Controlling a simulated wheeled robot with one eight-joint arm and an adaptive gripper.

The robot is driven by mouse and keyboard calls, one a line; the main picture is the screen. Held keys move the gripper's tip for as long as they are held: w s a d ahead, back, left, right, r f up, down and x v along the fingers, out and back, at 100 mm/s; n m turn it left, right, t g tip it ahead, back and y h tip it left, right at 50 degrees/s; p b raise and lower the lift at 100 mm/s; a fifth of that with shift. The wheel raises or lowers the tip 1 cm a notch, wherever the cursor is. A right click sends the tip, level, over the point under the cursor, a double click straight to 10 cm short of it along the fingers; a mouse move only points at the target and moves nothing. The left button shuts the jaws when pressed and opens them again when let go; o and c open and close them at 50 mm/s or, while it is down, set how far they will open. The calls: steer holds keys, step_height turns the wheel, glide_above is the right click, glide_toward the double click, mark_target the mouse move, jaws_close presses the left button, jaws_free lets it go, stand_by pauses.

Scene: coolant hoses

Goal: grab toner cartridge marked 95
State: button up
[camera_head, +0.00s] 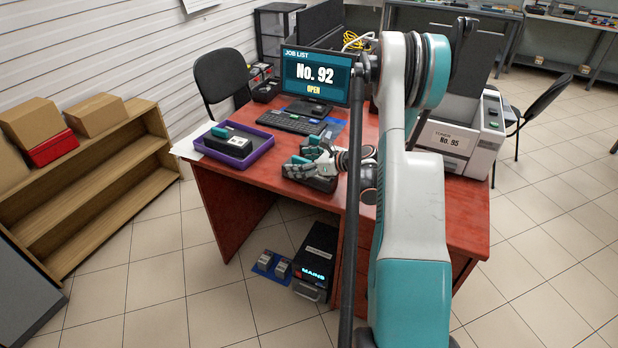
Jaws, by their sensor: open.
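A white printer (460,140) on the right of the desk bears a label reading "TONER No. 95"; my arm partly hides it. A black cartridge-like block with a pale label and a teal end (230,141) lies in a purple tray (258,150) on the left of the desk. I cannot read a number on it. My gripper (300,158) is open, at the desk's front middle, right of the tray and apart from it. A dark object (318,184) is just under my gripper, partly hidden; I cannot tell what it is.
A monitor (315,77) reads "JOB LIST No. 92 OPEN", with a keyboard (291,121) before it. A black box marked "MAINS" (317,262) stands on the floor under the desk. A wooden shelf (90,190) with boxes is at left. Chairs stand behind and at right.

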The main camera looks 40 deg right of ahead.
steer(key=shift+w+a+f, duration=0.1)
steer(key=shift+w+f, duration=0.1)
steer(key=shift+w, duration=0.1)
steer(key=shift+r, duration=0.1)
steer(key=c, duration=1.7)
steer(key=shift+o, duration=0.2)
steer(key=shift+r, duration=0.15)
